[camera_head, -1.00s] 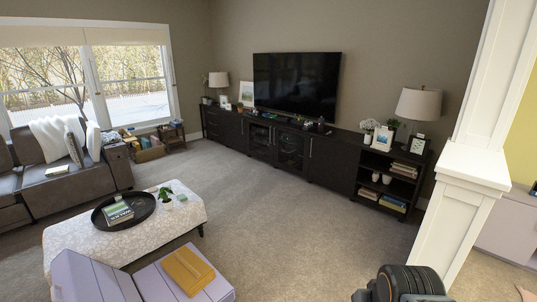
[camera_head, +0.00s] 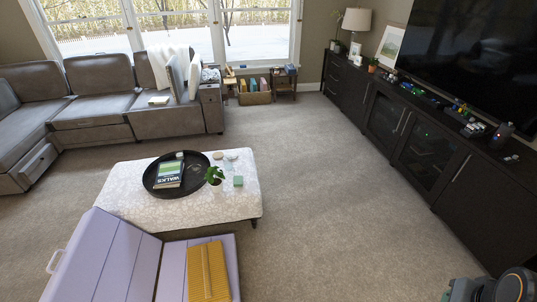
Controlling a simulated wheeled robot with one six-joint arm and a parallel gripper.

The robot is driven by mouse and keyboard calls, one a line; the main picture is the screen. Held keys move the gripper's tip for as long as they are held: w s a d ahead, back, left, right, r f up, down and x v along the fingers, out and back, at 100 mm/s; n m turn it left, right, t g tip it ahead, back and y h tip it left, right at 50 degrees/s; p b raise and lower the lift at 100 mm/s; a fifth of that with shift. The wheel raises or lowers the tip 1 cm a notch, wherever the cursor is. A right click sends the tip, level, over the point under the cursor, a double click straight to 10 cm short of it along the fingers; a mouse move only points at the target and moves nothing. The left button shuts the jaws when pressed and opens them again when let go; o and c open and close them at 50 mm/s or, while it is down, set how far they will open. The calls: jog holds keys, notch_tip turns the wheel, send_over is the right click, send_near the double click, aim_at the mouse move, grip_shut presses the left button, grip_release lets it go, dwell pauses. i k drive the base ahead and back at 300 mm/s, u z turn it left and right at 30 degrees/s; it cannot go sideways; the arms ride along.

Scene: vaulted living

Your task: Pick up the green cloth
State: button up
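A small green square thing (camera_head: 238,181) lies on the right part of the white patterned ottoman (camera_head: 130,196), beside a small potted plant (camera_head: 214,176). It may be the green cloth, but it is too small to tell its material. A dark part of my arm shows at the bottom right corner, far from the ottoman. My gripper's fingers are not in view.
A round black tray (camera_head: 160,189) with books stands on the ottoman. A lilac folding mat (camera_head: 110,262) with a yellow ridged thing (camera_head: 208,272) on it lies in front. Grey sofas (camera_head: 95,125) stand behind. Carpet (camera_head: 330,200) is clear up to the dark cabinet (camera_head: 480,200).

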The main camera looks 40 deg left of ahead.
aim_at(237, 180)
jog(key=u, duration=0.4)
jog(key=i, duration=1.9)
jog(key=u, duration=2)
jog(key=i, duration=1.1)
jog(key=u, duration=1)
jog(key=i, duration=0.25)
jog(key=u, duration=0.15)
